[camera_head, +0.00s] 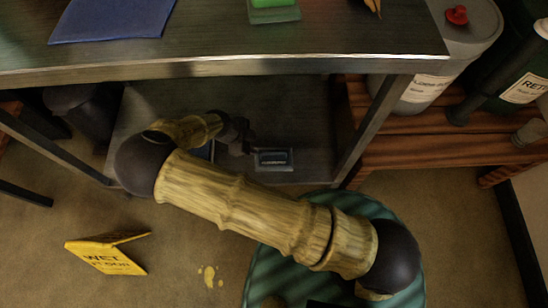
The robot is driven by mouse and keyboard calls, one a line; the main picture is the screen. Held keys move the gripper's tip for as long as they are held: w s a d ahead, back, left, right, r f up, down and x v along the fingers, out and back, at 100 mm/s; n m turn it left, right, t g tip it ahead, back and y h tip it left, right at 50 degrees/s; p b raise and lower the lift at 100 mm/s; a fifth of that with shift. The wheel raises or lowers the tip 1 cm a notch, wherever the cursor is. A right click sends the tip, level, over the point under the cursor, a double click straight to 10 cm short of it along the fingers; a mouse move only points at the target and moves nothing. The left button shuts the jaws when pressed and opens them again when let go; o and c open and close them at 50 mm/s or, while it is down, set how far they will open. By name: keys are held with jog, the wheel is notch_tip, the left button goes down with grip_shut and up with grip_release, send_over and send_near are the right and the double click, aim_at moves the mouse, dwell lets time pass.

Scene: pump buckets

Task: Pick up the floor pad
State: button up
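My bamboo-like arm reaches from the lower right up to the left, then under the steel table. Its dark gripper (240,140) is small and shadowed over the lower shelf; I cannot tell whether its fingers are open or shut. A sliver of something blue (206,151) shows beside my arm on the lower shelf, mostly hidden. A small grey box-like item with a dark label (274,160) lies on the shelf just right of and below my gripper. A flat blue cloth-like sheet (110,20) lies on the table top. I cannot tell for sure which of these is the floor pad.
The steel table's front edge (230,68) is above my gripper, and a table leg (367,130) stands to the right. A yellow wet-floor sign (106,254) lies on the brown floor. Wooden steps (430,150) with grey and green containers stand at right.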

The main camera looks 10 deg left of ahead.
aim_at(270, 153)
jog(key=b+x, duration=0.4)
jog(key=x, duration=0.7)
jog(key=shift+d+f, duration=0.1)
jog(key=shift+f, duration=0.1)
jog(key=shift+b+x, duration=1.6)
jog(key=shift+x, duration=1.05)
jog(key=shift+w, duration=0.1)
jog(key=shift+c, duration=0.4)
grip_shut()
